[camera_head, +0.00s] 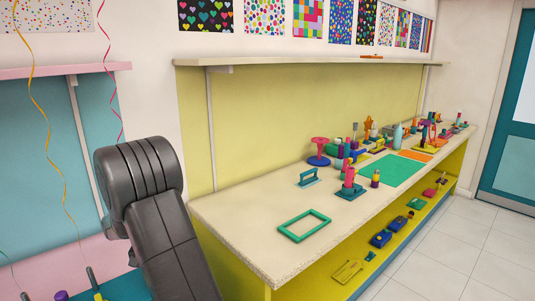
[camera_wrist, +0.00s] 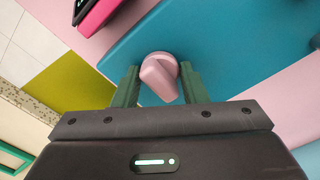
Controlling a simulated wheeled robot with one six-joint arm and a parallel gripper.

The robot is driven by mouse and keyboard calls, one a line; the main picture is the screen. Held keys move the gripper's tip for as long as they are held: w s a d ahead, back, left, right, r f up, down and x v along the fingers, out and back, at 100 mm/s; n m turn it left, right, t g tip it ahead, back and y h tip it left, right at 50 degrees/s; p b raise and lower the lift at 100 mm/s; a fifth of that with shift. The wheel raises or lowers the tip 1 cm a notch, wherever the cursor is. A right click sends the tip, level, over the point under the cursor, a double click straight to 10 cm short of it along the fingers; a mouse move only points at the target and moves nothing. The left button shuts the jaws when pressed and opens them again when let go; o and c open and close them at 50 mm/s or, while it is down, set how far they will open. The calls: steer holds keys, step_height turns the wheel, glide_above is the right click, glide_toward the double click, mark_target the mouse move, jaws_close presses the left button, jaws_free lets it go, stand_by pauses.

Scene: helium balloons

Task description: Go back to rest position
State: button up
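In the wrist view, my gripper (camera_wrist: 160,82) has its two dark green fingers set apart. A pale pink rounded piece (camera_wrist: 158,76) lies between and just beyond the fingertips, over a blue surface (camera_wrist: 230,40). The fingers are close to its sides; I see no clear grip on it. In the head view, my dark grey arm reaches down at the lower left and my gripper is out of sight.
A cream workbench (camera_head: 240,217) with a yellow-green base carries a green frame (camera_head: 304,225), a teal handled tool (camera_head: 308,178) and several colourful stands. Wall shelves (camera_head: 290,61) hang above. Orange and pink ribbons (camera_head: 48,140) dangle at left. Tiled floor (camera_head: 455,250) is clear at right.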

steer(key=m, duration=0.5)
stand_by(0.7)
